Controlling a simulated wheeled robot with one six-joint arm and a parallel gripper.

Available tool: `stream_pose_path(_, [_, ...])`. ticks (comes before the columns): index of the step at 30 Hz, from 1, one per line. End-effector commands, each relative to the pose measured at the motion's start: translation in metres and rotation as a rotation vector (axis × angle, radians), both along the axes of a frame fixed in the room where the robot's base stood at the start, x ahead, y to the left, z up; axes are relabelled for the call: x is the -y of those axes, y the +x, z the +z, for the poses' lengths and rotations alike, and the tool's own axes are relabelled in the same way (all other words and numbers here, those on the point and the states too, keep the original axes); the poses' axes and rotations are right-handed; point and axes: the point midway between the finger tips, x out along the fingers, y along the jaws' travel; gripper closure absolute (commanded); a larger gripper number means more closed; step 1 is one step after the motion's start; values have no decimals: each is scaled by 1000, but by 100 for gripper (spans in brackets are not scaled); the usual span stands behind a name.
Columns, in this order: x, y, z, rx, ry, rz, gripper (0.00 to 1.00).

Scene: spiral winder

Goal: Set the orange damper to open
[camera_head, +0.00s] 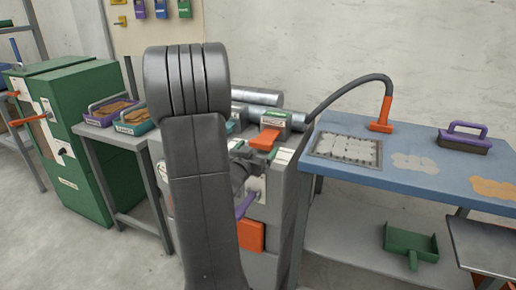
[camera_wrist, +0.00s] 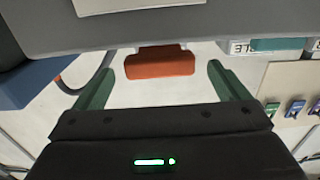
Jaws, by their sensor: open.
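An orange flap (camera_head: 264,139), which looks like the damper handle, sticks out toward the front from a small grey block with a green label on top of the grey machine (camera_head: 283,182). I cannot tell its setting from its angle. In the wrist view an orange block (camera_wrist: 160,62), probably the same flap, shows beyond and between my fingertips. My gripper (camera_wrist: 160,72) is open, with its two green fingers wide apart and nothing held. No contact with the orange block shows.
A blue table (camera_head: 330,172) with a purple-handled brush (camera_head: 463,138) stands right. An orange-ended hose (camera_head: 380,115) arches over it. Metal rollers (camera_head: 258,97) lie behind the flap. A green cabinet (camera_head: 85,125) and a shelf with bins (camera_head: 135,122) stand left. An orange panel (camera_head: 251,236) is lower down.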

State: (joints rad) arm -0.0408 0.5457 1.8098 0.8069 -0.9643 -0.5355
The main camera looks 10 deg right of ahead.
Motion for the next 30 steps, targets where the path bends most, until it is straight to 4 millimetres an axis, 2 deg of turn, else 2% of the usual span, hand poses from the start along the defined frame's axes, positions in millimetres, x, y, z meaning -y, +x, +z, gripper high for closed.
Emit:
stream_pose_path(9, [-42,-61,1,-2,-1,5,5])
stream_pose_path(15, [-61,-89,0,-2,-1,4,5])
stream_pose_path(21, [-68,-101,0,-1,-1,2,5])
stream_pose_path(30, [-69,-102,0,-1,0,0,5])
